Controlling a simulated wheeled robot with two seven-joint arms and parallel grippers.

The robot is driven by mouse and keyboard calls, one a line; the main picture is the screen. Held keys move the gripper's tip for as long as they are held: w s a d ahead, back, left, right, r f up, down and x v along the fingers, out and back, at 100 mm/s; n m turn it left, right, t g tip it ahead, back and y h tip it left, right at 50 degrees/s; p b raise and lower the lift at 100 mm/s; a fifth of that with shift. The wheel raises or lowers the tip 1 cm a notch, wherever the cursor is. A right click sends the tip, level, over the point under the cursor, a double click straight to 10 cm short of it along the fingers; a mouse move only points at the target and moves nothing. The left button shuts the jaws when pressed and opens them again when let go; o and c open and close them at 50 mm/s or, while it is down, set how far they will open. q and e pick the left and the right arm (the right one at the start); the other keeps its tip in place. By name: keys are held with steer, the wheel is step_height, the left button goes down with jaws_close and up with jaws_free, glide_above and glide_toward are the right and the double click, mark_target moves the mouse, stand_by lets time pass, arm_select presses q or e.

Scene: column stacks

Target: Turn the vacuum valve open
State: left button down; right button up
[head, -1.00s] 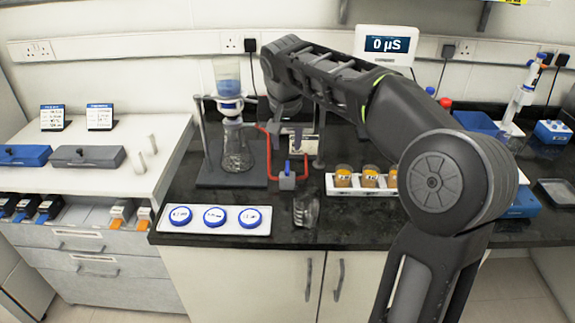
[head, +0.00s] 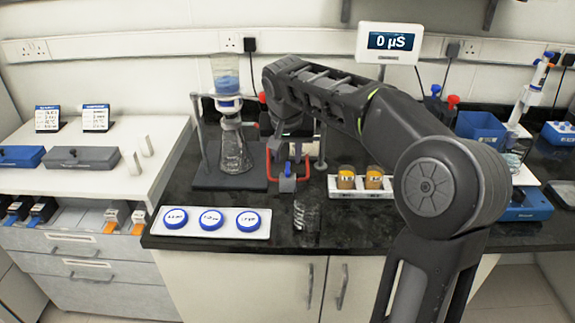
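The vacuum valve (head: 287,184) is a small block on the bench with red tubing (head: 269,162) running to it and a blue handle (head: 288,169) on top. My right gripper (head: 290,155) is at the end of the arm that comes in from the right. It is just above and behind the valve, close to the blue handle. I cannot tell whether the fingers touch the handle or how far apart they are. A glass flask (head: 234,152) with a blue-filled reservoir (head: 226,82) above it stands left of the valve. My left gripper is out of view.
A white tray with blue-lidded dishes (head: 211,222) lies at the bench's front left. A clear glass vessel (head: 305,215) stands in front of the valve. A rack of orange-filled jars (head: 360,178) is to the right. A meter (head: 390,42) reads 0 µS.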

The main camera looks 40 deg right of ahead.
mark_target(288, 170)
steer(key=x, duration=0.5)
steer(key=shift+f, duration=0.25)
jaws_close()
stand_by(0.4)
